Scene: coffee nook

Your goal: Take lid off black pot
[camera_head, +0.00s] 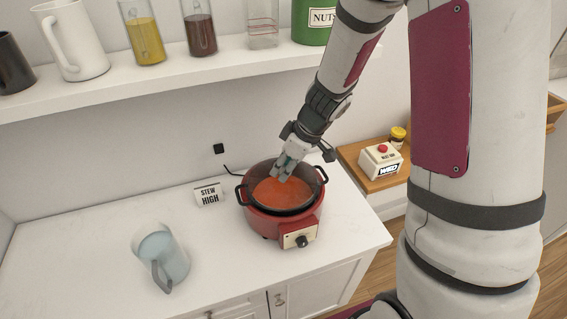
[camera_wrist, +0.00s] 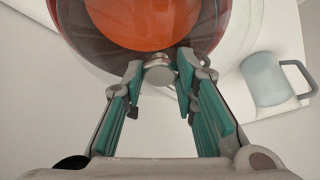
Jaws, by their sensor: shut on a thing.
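A red cooker (camera_head: 262,222) stands on the white counter, with a black pot (camera_head: 240,194) with side handles in it. Orange stew shows in the pot. A clear glass lid with a grey knob (camera_wrist: 158,73) is at the pot; the stew shows through the glass in the wrist view. I cannot tell whether the lid's rim touches the pot.
A "STEW HIGH" sign (camera_head: 208,194) stands left of the cooker. A pale blue pitcher (camera_head: 165,258) stands at the front left. A shelf (camera_head: 100,101) with jars and mugs runs above. A white box with a red button (camera_head: 381,161) is at the right.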

